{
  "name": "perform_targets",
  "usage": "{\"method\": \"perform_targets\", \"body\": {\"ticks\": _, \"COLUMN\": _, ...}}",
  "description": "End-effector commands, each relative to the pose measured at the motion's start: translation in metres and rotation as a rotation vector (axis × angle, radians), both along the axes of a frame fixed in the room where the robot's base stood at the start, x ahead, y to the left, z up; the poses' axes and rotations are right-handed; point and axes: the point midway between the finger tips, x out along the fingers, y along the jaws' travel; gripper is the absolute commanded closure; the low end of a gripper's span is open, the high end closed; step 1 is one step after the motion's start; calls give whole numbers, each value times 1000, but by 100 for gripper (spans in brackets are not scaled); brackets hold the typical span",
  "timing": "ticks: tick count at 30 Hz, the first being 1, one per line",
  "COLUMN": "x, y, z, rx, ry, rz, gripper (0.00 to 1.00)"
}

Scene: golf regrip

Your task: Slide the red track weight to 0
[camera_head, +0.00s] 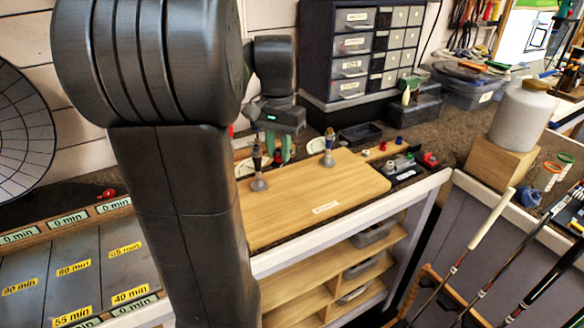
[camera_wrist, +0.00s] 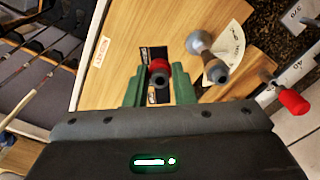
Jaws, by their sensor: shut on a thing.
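My gripper (camera_wrist: 158,85) has two green fingers closed on a red-collared piece (camera_wrist: 159,65) with a dark round end, over the wooden board in the wrist view. In the head view the gripper (camera_head: 283,150) is above the board's back edge, and the held piece is not clear there. A red cylinder (camera_wrist: 291,102) sits apart on a pale labelled rail (camera_wrist: 297,70) at the right of the wrist view. I cannot tell which red piece is the track weight. Only part of the rail's markings shows; no 0 on it is readable.
Two slim posts with grey bases, one (camera_head: 257,165) left and one (camera_head: 328,148) right, stand on the wooden board (camera_head: 310,185). A red knob (camera_head: 106,193) sits by the minute-labelled board at left. Drawers (camera_head: 352,45) stand behind; golf clubs (camera_head: 470,250) are at right.

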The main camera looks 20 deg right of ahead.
Motion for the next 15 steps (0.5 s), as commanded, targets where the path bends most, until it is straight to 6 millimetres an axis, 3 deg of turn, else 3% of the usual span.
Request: {"method": "perform_targets", "body": {"ticks": 15, "x": -7, "y": 8, "z": 0, "rx": 1, "ry": 1, "rz": 2, "gripper": 88}}
